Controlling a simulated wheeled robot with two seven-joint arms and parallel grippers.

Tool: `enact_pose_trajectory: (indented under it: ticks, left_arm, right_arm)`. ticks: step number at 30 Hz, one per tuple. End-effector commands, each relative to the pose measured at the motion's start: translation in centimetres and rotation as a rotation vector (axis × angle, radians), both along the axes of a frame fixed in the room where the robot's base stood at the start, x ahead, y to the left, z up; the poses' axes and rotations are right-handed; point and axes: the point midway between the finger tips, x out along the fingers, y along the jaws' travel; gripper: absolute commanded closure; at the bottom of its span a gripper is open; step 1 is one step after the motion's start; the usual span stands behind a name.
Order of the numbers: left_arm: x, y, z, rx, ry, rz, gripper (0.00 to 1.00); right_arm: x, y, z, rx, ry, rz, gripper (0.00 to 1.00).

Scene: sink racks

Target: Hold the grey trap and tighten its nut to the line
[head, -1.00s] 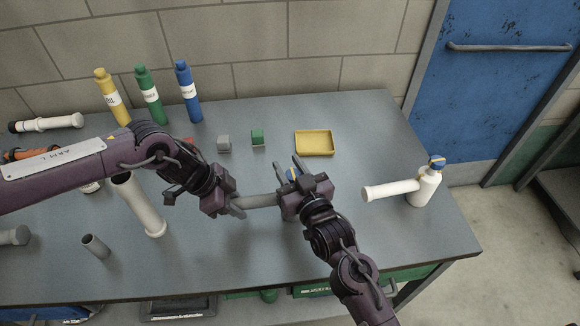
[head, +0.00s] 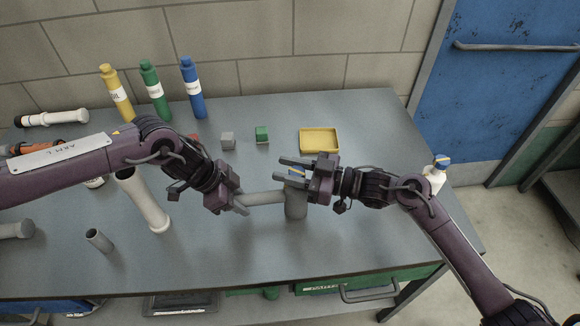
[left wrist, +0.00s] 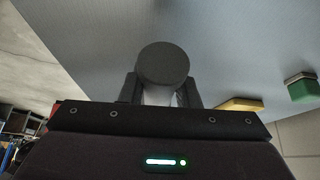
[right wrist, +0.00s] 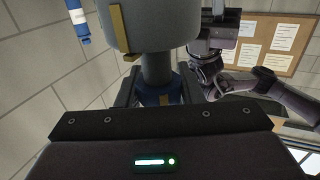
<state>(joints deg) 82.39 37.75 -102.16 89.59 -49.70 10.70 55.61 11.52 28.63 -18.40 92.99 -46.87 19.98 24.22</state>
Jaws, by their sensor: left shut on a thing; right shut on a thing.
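The grey trap has a level pipe (head: 265,198) and an upright round body (head: 296,208) in the head view. My left gripper (head: 240,205) is shut on the pipe's left part; the pipe's round grey end (left wrist: 163,62) faces the left wrist camera. A blue nut (head: 297,171) with a yellow mark sits at the top of the trap. My right gripper (head: 286,171) is shut on the nut from the right. In the right wrist view, the nut (right wrist: 150,98) shows between the fingers, and a yellow line on the trap body (right wrist: 160,25) lies left of the nut's yellow mark.
A yellow tray (head: 320,150), a green block (head: 262,134) and a grey block (head: 227,140) lie behind the trap. Three bottles stand near the wall, including a blue one (head: 192,90). A white pipe (head: 150,205) is on the left.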

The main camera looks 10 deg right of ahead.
Motion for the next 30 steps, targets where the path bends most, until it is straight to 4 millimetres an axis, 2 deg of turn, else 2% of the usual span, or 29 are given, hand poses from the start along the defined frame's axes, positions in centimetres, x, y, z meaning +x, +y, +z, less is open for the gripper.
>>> enact_pose_trajectory:
  ticks: [9,15,30]
  left_arm:
    - [-0.1,-0.1,0.0,-0.002,0.001,-0.004,0.91]
    - [-0.1,-0.2,0.0,-0.002,0.001,-0.005,0.91]
    - [0.0,-0.3,0.1,-0.007,-0.002,-0.006,0.91]
  right_arm:
    - [-0.4,0.2,0.1,-0.002,-0.002,0.301,0.89]
    - [-0.8,0.4,0.0,-0.001,0.0,0.441,0.89]
    - [-1.4,0.5,-0.2,0.003,0.003,0.63,0.89]
